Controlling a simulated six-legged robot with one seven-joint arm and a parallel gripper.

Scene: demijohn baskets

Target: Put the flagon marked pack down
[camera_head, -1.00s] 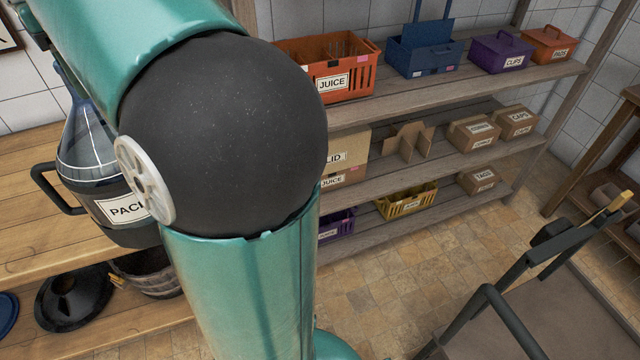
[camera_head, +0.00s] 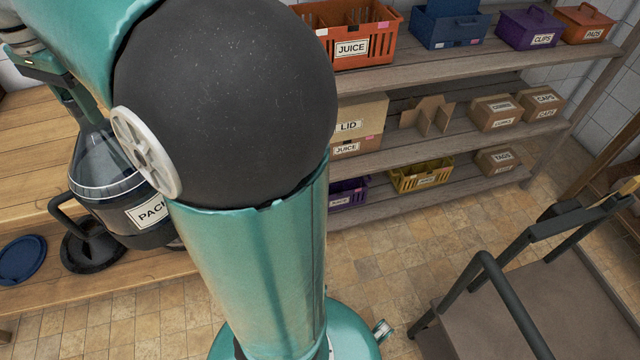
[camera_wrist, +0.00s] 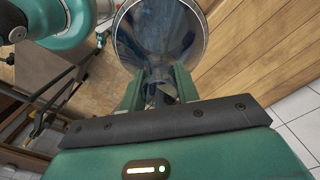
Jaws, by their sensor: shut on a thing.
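The flagon marked PACK (camera_head: 108,165) is a clear bluish bottle in a dark basket with a side handle and a white label, at the left of the head view. Its glass body also shows in the wrist view (camera_wrist: 160,38), beyond the fingers. My gripper (camera_wrist: 158,92) is shut on its neck. In the head view my arm hides part of the flagon and its label. The flagon hangs roughly upright in front of a wooden bench (camera_head: 32,135). I cannot tell whether its base touches anything.
A blue lid (camera_head: 22,260) and a black lid (camera_head: 78,250) lie on the lower board at left. Shelves with a JUICE crate (camera_head: 350,45), boxes and bins stand behind. A dark-handled cart (camera_head: 560,300) stands at right. The tiled floor between is clear.

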